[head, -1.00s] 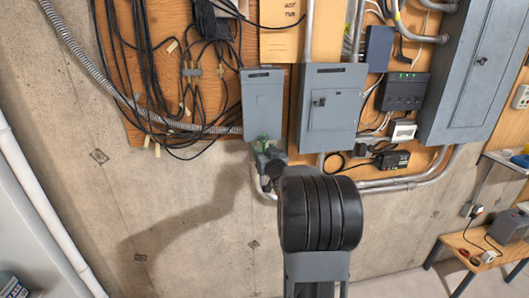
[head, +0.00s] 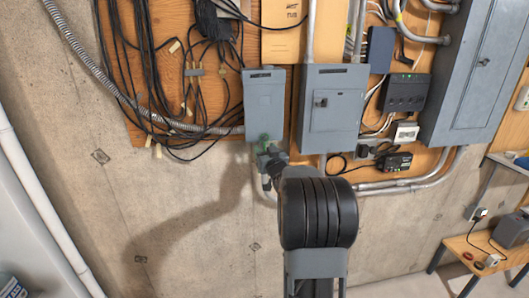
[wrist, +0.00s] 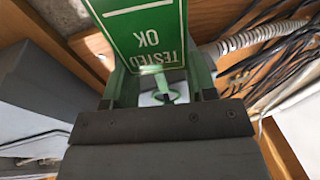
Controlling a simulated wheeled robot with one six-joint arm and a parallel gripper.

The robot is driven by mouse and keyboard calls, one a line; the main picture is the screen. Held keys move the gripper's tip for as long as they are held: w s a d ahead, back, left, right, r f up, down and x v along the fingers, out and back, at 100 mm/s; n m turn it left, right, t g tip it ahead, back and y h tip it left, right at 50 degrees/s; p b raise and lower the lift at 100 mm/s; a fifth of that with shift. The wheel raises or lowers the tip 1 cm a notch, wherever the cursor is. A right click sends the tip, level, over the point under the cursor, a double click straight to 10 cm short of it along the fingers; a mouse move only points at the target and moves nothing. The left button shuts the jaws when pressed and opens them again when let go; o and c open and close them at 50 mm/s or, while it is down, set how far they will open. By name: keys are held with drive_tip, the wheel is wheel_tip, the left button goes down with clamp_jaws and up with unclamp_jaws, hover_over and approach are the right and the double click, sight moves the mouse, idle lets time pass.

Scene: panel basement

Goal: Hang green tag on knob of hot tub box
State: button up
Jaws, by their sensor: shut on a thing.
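The green tag, with white "TESTED OK" lettering, fills the upper middle of the wrist view (wrist: 150,30). It shows only as a small green patch in the head view (head: 263,139). My gripper (wrist: 162,84) is shut on it; a green ring or loop shows between the fingers. In the head view my gripper (head: 267,152) is at the lower edge of a small grey box (head: 264,95). A tan plate or box (head: 283,35) with lettering that seems to read "HOT TUB" is cut off at the top. I cannot make out a knob on it.
A larger grey box (head: 331,85) with a dark latch is right of the small one. Black cables (head: 160,60) hang at left. Conduits (head: 405,184), small black devices (head: 404,92) and a tall grey panel (head: 468,70) are at right. Bare concrete wall lies below.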

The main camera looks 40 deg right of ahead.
drive_tip(key=shift+f, duration=0.1)
idle(0.3)
drive_tip(key=o, duration=1)
drive_tip(key=shift+s, duration=0.1)
drive_tip(key=shift+s+a+b, duration=0.45)
drive_tip(key=shift+s+a, duration=0.1)
drive_tip(key=shift+s, duration=0.6)
drive_tip(key=shift+s+a+b, duration=0.5)
drive_tip(key=shift+s+a, duration=0.1)
drive_tip(key=shift+s, duration=0.6)
drive_tip(key=shift+s+a+b, duration=0.45)
drive_tip(key=shift+s+a, duration=0.1)
drive_tip(key=shift+s, duration=0.6)
